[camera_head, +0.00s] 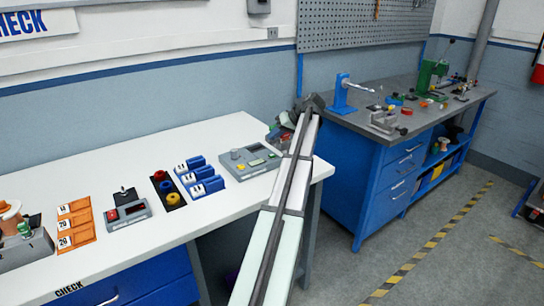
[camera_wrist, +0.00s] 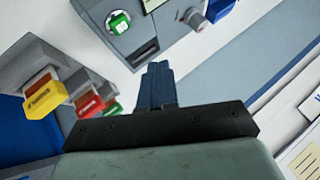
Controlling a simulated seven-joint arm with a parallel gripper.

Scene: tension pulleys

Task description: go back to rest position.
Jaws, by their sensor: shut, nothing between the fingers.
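My gripper (camera_wrist: 157,72) shows in the wrist view with its two dark fingers together, shut and empty. It is above the white table, close to a grey device with a green button (camera_wrist: 119,22). No contact with the device can be made out. In the head view my arm reaches up from the bottom edge to the right end of the white table (camera_head: 120,178). The gripper's fingers cannot be made out there.
Yellow, red and green tabs (camera_wrist: 45,95) stand left of the gripper in the wrist view. The white table holds a grey console (camera_head: 250,160), blue holders (camera_head: 205,183), a black tray (camera_head: 167,190) and orange holders (camera_head: 76,225). A blue workbench (camera_head: 375,180) stands right; the floor between is clear.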

